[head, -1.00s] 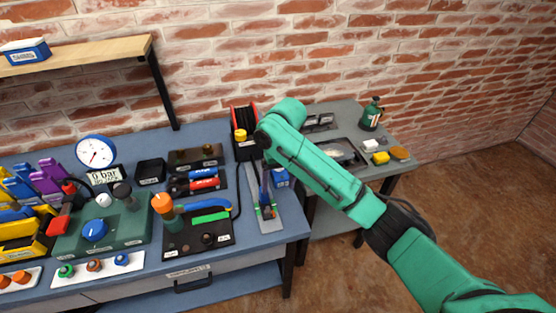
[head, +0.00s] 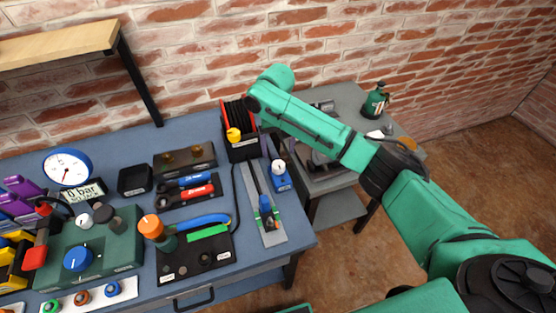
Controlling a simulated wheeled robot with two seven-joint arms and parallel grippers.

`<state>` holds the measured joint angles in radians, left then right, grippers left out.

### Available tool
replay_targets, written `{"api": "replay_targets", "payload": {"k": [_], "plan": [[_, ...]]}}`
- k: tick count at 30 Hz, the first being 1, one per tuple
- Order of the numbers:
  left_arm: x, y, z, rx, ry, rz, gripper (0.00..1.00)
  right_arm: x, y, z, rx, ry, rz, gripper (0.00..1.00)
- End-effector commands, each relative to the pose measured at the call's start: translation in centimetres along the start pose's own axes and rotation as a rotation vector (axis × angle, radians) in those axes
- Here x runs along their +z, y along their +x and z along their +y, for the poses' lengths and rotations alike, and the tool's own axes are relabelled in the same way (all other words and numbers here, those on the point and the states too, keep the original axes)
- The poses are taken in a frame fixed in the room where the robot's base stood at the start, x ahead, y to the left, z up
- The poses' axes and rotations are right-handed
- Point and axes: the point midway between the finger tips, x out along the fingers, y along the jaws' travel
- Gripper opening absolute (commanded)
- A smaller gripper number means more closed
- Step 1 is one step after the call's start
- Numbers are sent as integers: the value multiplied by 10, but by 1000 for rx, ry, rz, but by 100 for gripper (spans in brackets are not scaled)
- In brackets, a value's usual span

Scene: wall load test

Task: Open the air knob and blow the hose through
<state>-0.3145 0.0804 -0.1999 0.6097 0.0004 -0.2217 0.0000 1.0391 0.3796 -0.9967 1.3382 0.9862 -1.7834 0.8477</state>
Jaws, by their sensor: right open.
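A green panel (head: 110,248) at the left carries a blue knob (head: 77,258). Behind it stand a round gauge (head: 67,167), needle pointing down-left, and a display (head: 84,191) reading 0 bar. A black reel with red rims (head: 240,117) has a yellow knob (head: 233,135) in front. A small blue box (head: 280,180) with a white knob (head: 278,167) stands right of it. A thin black hose (head: 236,195) runs beside the dark board. I cannot tell which knob is the air knob. My right gripper (head: 268,144) is open, mostly hidden below my green wrist, near the reel and blue box. My left gripper is out of view.
A dark board (head: 195,262) holds an orange-topped tool (head: 151,227) and a blue-handled one (head: 203,221). A grey strip (head: 271,235) bears a blue-and-black fitting. A grey side table (head: 350,98) with a green bottle (head: 376,101) stands behind my arm. A wooden shelf (head: 60,47) hangs upper left.

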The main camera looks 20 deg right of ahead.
Motion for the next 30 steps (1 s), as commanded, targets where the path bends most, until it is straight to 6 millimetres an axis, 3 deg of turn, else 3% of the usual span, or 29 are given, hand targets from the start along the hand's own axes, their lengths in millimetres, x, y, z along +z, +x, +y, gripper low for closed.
{"api": "replay_targets", "payload": {"k": [5,9,12,18,19,20,25,30], "plan": [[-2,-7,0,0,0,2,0,0,45,1,2,1,-1,82],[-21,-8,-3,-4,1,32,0,0,68,0,0,-1,1,82],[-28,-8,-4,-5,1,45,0,0,74,0,0,-2,2,82],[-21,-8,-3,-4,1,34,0,0,75,0,-1,-2,2,82],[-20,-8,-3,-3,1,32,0,0,75,0,-1,-2,2,78],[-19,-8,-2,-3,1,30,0,0,75,0,-1,-2,2,66],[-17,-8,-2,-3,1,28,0,0,75,0,0,-1,2,1],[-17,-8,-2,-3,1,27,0,0,74,0,0,-5,2,0]]}}
